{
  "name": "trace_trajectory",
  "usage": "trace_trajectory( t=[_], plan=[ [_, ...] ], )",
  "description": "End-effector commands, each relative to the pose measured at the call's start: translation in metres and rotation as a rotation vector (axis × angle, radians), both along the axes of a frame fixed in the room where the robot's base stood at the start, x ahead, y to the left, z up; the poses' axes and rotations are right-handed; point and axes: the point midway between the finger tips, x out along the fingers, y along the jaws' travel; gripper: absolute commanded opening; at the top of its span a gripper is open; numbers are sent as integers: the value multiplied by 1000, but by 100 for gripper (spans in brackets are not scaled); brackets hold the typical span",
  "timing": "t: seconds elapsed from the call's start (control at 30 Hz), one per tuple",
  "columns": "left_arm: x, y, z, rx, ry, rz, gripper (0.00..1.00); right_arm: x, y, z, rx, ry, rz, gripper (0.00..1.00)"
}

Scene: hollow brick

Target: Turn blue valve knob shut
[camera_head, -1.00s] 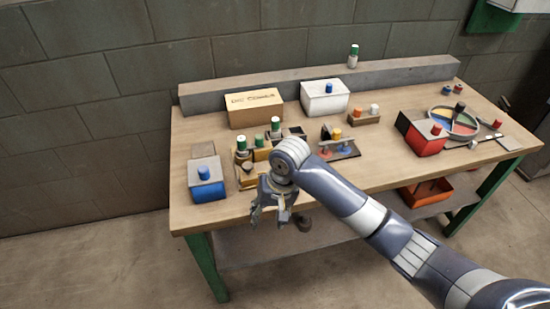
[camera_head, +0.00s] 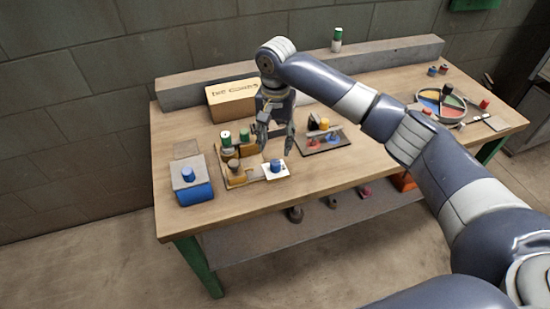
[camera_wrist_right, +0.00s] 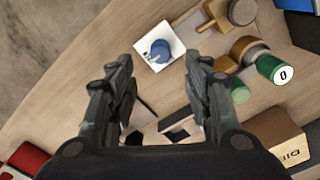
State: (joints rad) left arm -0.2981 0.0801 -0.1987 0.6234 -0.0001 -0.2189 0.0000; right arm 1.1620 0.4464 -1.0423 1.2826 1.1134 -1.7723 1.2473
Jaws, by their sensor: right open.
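The blue knob (camera_head: 275,166) sits on a small white plate (camera_head: 284,173) at the right end of a brass valve assembly (camera_head: 235,170) on the bench. In the right wrist view the blue knob (camera_wrist_right: 160,50) stands on its white plate (camera_wrist_right: 148,35), between and beyond the fingertips. My right gripper (camera_head: 275,149) is open and points down just behind and above the knob, with nothing between its fingers. In the wrist view they appear apart from the knob. My left gripper is not in view.
A blue box (camera_head: 195,192) with a blue button stands left of the valve. Green-capped pieces (camera_head: 226,138) and a cardboard box (camera_head: 232,99) are behind it. A dark plate with coloured parts (camera_head: 323,138) lies to the right. The bench front is clear.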

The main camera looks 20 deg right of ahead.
Motion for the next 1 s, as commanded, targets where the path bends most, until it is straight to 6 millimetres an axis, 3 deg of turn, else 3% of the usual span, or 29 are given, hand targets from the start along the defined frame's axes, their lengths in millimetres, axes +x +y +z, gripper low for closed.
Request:
trace_trajectory(
  t=[0.2, 0.4, 0.8, 0.83, 1.0],
  plan=[
    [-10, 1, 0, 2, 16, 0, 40, -1, -1, -44, -2, 2, -1, 46],
    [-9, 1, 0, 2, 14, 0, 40, 0, 0, -70, -1, 0, 1, 46],
    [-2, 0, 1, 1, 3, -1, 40, 0, 0, -80, -1, -1, 2, 46],
    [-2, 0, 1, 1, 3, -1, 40, 0, 0, -80, -1, -1, 2, 44],
    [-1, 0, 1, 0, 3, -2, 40, 0, 0, -80, -1, -1, 2, 5]
  ],
)
